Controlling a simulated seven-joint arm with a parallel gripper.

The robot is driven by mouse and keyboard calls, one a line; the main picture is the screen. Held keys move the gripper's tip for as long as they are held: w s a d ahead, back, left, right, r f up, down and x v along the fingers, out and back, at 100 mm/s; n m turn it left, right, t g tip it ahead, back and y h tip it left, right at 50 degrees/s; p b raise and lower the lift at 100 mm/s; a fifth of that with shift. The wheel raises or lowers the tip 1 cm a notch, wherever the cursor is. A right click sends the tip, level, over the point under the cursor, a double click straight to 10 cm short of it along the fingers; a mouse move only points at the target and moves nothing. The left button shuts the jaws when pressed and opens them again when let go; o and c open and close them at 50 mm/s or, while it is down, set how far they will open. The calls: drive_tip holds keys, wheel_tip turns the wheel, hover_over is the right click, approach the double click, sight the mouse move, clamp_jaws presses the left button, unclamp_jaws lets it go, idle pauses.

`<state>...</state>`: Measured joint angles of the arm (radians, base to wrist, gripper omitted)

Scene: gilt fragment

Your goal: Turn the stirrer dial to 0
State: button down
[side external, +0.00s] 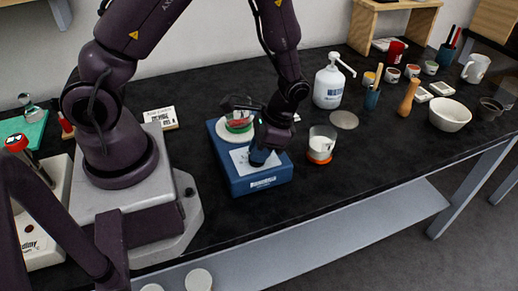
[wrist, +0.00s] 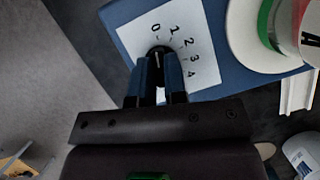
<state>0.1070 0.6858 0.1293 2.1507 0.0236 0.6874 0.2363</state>
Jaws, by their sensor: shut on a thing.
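The stirrer (side external: 262,183) is a blue box with a round white plate (side external: 222,133) and a white scale panel (wrist: 205,75) marked 0 to 4. Its black dial (wrist: 159,50) shows in the wrist view between the blue fingers of my gripper (wrist: 161,62). My gripper is shut on the dial, pointing down at the panel; it also shows in the side view (side external: 260,158). The 0 is at the upper left of the dial, with 1, 2, 3 and 4 to the right. The fingers partly hide the dial, and I cannot tell which number it points to.
A vessel with green and red bands (side external: 238,124) stands on the stirrer's plate, close to my wrist. A glass with an orange base (side external: 321,148) and a white pump bottle (side external: 329,86) stand to the right. The black bench in front of the glass is clear.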

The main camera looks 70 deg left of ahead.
drive_tip(key=shift+s+a+f, duration=0.1)
drive_tip(key=shift+s, duration=0.1)
drive_tip(key=c, duration=1.2)
unclamp_jaws()
drive_tip(key=shift+o, duration=0.2)
drive_tip(key=shift+d, duration=0.2)
drive_tip(key=a+v, duration=0.1)
drive_tip(key=v, duration=1.2)
drive_tip(key=shift+w+d, duration=0.2)
drive_tip(key=shift+d, duration=0.15)
drive_tip(key=s+r+n+t, duration=0.1)
drive_tip(key=s+r+t, duration=0.4)
drive_tip(key=r, duration=0.3)
drive_tip(key=s+r+n+t+h, duration=0.1)
drive_tip(key=s+r+t, duration=0.3)
drive_tip(key=s+r, duration=0.2)
wheel_tip(320, 180, up, 2)
drive_tip(key=shift+s+d+r+n+t, duration=0.1)
drive_tip(key=shift+s+d+n+t, duration=0.2)
drive_tip(key=shift+d+n+t, duration=0.15)
